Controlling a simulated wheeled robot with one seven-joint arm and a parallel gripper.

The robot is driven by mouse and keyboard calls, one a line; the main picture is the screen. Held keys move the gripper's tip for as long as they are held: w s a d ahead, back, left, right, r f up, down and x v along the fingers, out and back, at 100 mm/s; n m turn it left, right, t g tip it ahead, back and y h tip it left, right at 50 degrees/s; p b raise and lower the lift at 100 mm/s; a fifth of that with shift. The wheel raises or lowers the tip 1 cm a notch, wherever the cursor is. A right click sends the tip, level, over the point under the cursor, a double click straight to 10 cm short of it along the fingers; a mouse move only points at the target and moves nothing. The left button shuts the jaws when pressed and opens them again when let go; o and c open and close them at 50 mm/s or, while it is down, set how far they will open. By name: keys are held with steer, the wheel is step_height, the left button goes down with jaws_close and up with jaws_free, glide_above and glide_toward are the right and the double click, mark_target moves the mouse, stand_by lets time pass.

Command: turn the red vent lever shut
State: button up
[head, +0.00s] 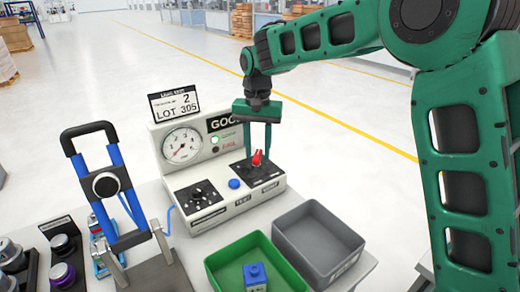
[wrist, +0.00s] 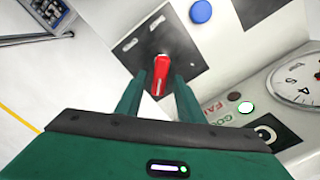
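The red vent lever (head: 257,158) stands on a black plate (head: 243,170) at the right of the white test console (head: 218,217). It also shows in the wrist view (wrist: 160,78), between my fingertips. My gripper (head: 257,152) reaches down from above with its two green fingers on either side of the lever. In the wrist view my gripper (wrist: 161,75) is open, with a visible gap between each finger and the lever. The labels by the lever are too small to read.
A blue button (head: 234,183) and a black dial plate (head: 200,198) lie left of the lever. A gauge (head: 182,145) stands behind. A grey bin (head: 317,240) and a green bin (head: 226,265) with a blue part (head: 255,277) are in front.

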jaws_close()
steer(key=shift+d, duration=0.2)
steer(key=shift+a, duration=0.15)
